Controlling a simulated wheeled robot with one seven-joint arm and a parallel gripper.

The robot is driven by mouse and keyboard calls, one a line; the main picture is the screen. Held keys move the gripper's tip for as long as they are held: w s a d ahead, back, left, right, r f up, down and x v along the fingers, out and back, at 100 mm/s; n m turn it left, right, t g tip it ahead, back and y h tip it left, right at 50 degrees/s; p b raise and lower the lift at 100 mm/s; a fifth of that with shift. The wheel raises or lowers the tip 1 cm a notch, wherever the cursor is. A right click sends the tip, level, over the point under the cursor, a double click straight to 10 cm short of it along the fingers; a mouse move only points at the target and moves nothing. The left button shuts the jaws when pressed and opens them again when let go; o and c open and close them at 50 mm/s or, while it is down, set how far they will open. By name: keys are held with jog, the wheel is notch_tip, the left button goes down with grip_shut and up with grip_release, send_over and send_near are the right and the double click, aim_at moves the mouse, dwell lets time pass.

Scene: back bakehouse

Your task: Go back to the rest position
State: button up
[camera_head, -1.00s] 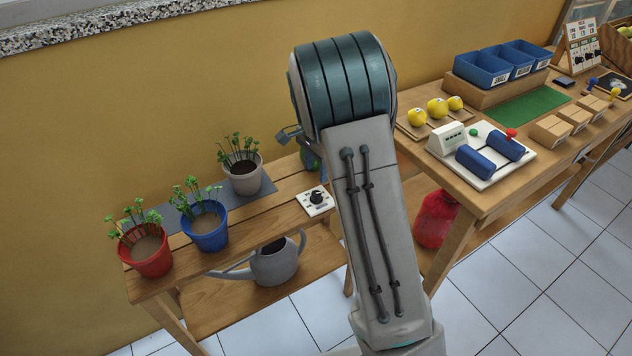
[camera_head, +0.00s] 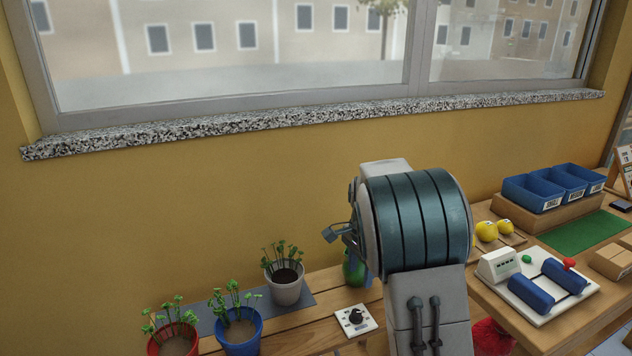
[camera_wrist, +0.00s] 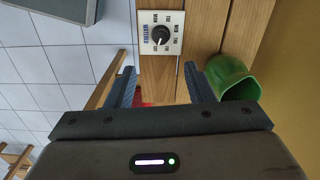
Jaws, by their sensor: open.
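My gripper (camera_wrist: 160,88) is open in the wrist view, with its two blue-grey fingers apart and nothing between them. It points down over the wooden bench (camera_wrist: 208,28). A white dial panel with a black knob (camera_wrist: 160,36) lies ahead of the fingertips, apart from them. In the head view my arm rises at the right of centre, and the dial panel (camera_head: 355,320) is just left of it. A green vessel (camera_wrist: 232,77) stands close beside the right finger in the wrist view; I cannot tell whether they touch. It also shows behind my arm (camera_head: 354,270).
Potted plants stand left on the bench: white (camera_head: 286,290), blue (camera_head: 240,335) and red (camera_head: 173,345). The table at right holds blue bins (camera_head: 533,194), yellow balls (camera_head: 487,231) and a white board with blue rollers (camera_head: 540,312). A stone windowsill (camera_head: 300,117) runs above.

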jog(key=s+r+n+t+p, duration=0.1)
jog(key=s+r+n, duration=0.2)
jog(key=s, duration=0.6)
jog(key=s+r+n+t, duration=0.1)
jog(key=s+r+n, duration=0.2)
jog(key=s, duration=0.6)
jog(key=s+r+n+p, duration=0.1)
jog(key=s+r+n, duration=0.2)
jog(key=s+n, duration=0.4)
jog(key=shift+s+t+p, duration=0.35)
jog(key=shift+s+t, duration=0.05)
jog(key=shift+s, duration=1.15)
